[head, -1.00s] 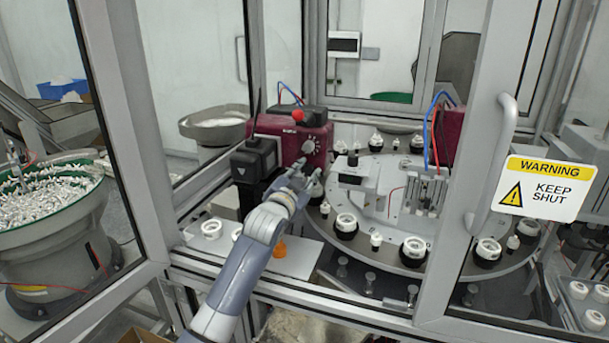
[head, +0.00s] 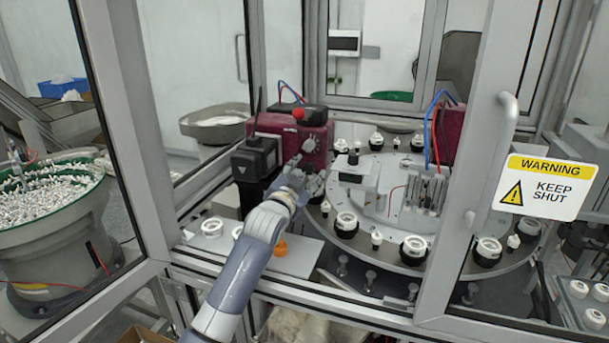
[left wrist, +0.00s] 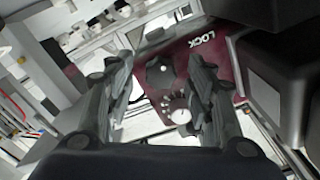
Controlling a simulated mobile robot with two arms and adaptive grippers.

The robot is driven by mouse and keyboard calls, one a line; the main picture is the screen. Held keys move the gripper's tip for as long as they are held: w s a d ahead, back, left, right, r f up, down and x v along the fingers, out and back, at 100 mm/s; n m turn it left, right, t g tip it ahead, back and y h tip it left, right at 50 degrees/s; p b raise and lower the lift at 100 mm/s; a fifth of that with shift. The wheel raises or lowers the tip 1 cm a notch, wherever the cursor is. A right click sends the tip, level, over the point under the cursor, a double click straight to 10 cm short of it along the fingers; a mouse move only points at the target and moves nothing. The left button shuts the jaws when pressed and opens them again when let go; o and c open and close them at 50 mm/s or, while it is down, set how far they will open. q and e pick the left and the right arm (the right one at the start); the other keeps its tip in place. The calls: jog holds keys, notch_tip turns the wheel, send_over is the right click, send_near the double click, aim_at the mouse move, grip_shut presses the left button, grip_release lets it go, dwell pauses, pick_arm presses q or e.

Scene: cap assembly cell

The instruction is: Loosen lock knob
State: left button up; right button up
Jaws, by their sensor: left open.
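The dark red unit (head: 318,150) stands left of the round turntable, with a small dial on its front. In the left wrist view its face (left wrist: 205,55) carries the word LOCK. The black lock knob (left wrist: 160,70) sits beside that word, with the white dial (left wrist: 180,114) near it. My left gripper (head: 306,172) is open in front of the unit. In the left wrist view its two fingertips (left wrist: 160,66) appear on either side of the black knob with gaps. I cannot tell how deep they reach. My right gripper is not in view.
The turntable (head: 375,205) with several white caps lies right of my left gripper. A black box (head: 255,158) adjoins the unit on the left. An orange piece (head: 281,248) stands on the pale shelf (head: 296,264) below. Glass door frames flank the opening.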

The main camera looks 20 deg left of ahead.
pick_arm(q)
jog(key=shift+s, duration=0.1)
jog(key=s, duration=1.2)
jog(key=shift+a, duration=0.2)
jog(key=shift+f, duration=0.1)
